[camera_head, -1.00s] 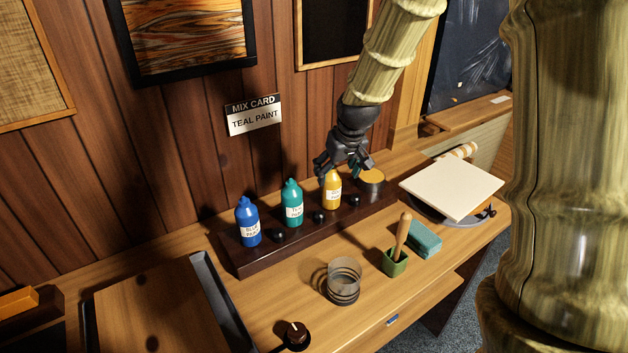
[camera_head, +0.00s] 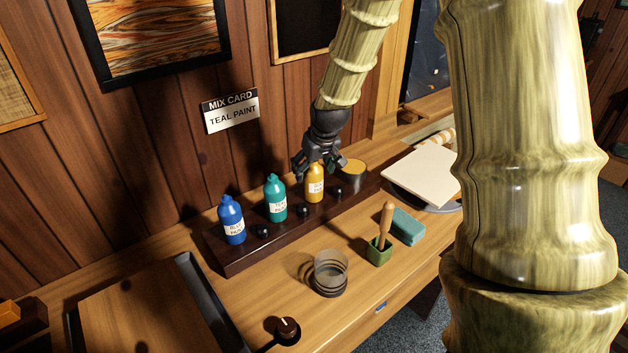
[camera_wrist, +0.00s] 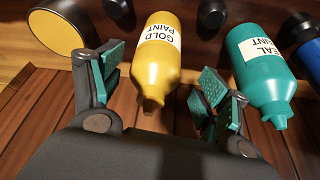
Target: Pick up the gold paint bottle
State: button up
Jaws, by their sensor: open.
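Gaps show between the bottle and both fingers. The teal paint bottle (camera_head: 275,198) stands to the left on the same rack and shows just beyond the right finger in the wrist view (camera_wrist: 262,70).
The blue paint bottle (camera_head: 231,220) stands at the rack's left. A dark can with a yellow top (camera_head: 352,172) is close right of the gold bottle. Black knobs line the front of the rack (camera_head: 225,262). A glass jar (camera_head: 331,274), green brush holder (camera_head: 379,252) and sponge (camera_head: 407,227) stand in front.

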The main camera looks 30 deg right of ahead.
jog(key=shift+d+f, duration=0.1)
jog(key=shift+f, duration=0.1)
jog(key=w+f, duration=0.1)
jog(key=w+f+p, duration=0.1)
jog(key=shift+d+f+p, duration=0.3)
jog(key=shift+d+f, duration=0.05)
jog(key=shift+f, duration=0.45)
jog(key=shift+w+f, duration=0.3)
jog(key=shift+f, duration=0.1)
jog(key=shift+s, duration=0.1)
jog(key=shift+c, duration=0.4)
jog(key=shift+r, duration=0.1)
jog(key=c, duration=1.2)
jog(key=shift+r, duration=0.15)
jog(key=shift+c, duration=0.2)
